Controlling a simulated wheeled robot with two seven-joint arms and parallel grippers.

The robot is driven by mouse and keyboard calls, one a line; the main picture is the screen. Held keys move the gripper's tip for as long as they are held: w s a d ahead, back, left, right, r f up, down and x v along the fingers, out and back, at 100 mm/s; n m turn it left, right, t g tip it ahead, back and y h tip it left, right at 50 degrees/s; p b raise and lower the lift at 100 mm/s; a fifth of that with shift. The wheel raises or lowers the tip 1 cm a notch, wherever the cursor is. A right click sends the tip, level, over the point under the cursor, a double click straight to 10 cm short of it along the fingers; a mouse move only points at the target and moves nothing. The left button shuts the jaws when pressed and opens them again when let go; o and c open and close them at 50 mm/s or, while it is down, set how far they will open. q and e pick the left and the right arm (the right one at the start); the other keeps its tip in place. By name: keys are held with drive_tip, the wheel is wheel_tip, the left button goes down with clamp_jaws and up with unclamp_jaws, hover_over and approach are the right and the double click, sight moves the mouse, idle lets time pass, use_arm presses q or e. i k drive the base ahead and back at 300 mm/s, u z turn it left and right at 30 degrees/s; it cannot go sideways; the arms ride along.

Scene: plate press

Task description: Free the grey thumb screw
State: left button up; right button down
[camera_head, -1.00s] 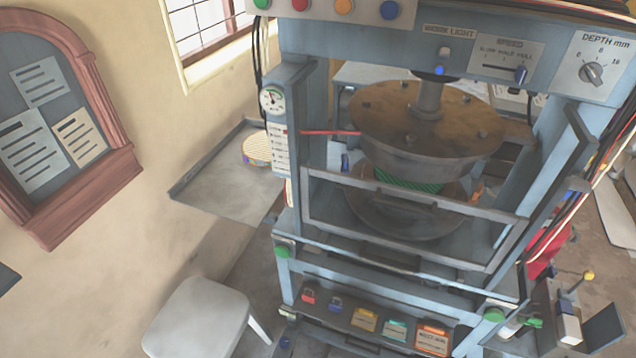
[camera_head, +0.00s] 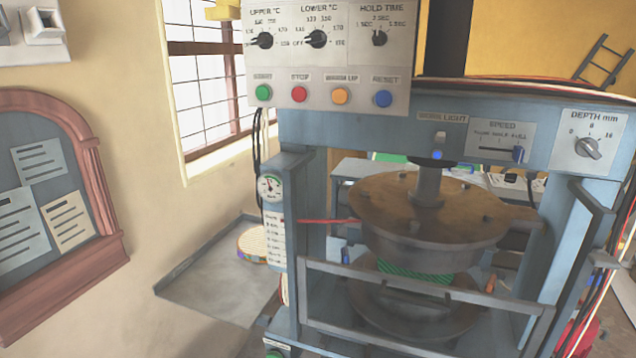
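I cannot make out a grey thumb screw for certain in this view. The blue-grey plate press (camera_head: 345,140) stands in front of me. Its round upper plate (camera_head: 395,205) hangs on a central shaft, above a green patterned piece (camera_head: 400,272) and the round lower plate (camera_head: 420,310). A small grey knob (camera_head: 588,148) sits on the depth dial at the upper right; I cannot tell whether it is a thumb screw. Neither of my grippers is in view.
A control panel (camera_head: 330,75) with dials and coloured buttons tops the press at left. A guard frame (camera_head: 420,283) crosses its front. A gauge (camera_head: 270,187) is on the left post. A grey tray (camera_head: 215,290) and a framed notice board (camera_head: 50,190) are at left.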

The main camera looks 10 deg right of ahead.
sight(599, 257)
drive_tip(key=z, duration=1.8)
